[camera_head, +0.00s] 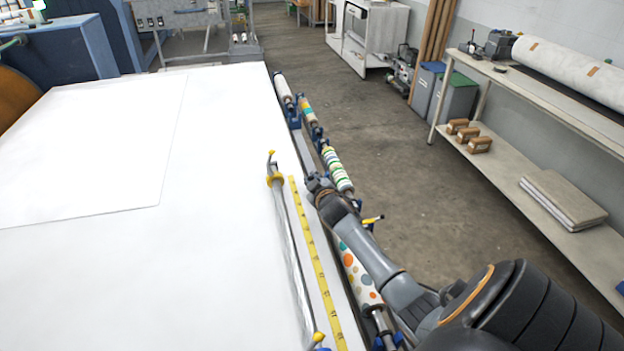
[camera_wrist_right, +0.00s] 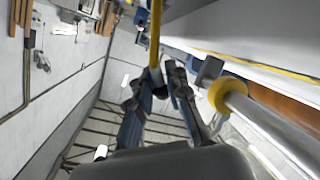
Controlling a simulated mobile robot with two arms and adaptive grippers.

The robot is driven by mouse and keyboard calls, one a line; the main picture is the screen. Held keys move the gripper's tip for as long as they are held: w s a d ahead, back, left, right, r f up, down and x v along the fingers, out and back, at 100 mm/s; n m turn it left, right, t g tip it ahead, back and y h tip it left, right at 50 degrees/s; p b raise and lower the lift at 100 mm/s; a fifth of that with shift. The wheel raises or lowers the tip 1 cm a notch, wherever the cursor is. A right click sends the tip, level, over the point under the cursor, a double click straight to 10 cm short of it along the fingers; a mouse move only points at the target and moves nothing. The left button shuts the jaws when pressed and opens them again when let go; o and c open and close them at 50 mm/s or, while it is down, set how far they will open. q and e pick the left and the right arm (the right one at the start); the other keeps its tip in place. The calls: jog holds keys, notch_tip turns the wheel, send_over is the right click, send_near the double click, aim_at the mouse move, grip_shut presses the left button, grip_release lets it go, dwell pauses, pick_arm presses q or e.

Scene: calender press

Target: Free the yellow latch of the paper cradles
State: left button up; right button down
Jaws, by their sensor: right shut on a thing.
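The yellow latch lever (camera_wrist_right: 156,35) shows in the right wrist view as a thin yellow bar rising from between my right fingertips. My right gripper (camera_wrist_right: 166,78) is shut on it; the two dark fingers meet at its lower end. In the head view my right gripper (camera_head: 314,182) is at the table's right edge, beside the paper cradles, and its fingertips are mostly hidden. A yellow-tipped lever on a blue bracket (camera_head: 372,219) shows just right of my forearm. Patterned paper rolls (camera_head: 336,168) lie in the blue cradles along the edge. My left gripper is not in view.
A metal rod (camera_head: 289,240) with a yellow collar and hook lies on the white table (camera_head: 120,270), beside a yellow measuring tape (camera_head: 318,265). The collar (camera_wrist_right: 218,95) is close to my fingers. Floor to the right is clear up to a shelf bench (camera_head: 540,185).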

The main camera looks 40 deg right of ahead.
jog(key=shift+s+d, duration=0.2)
jog(key=shift+d, duration=0.2)
jog(key=c, duration=1.6)
grip_release()
jog(key=shift+a+r, duration=0.1)
jog(key=o, duration=0.3)
jog(key=v, duration=1.2)
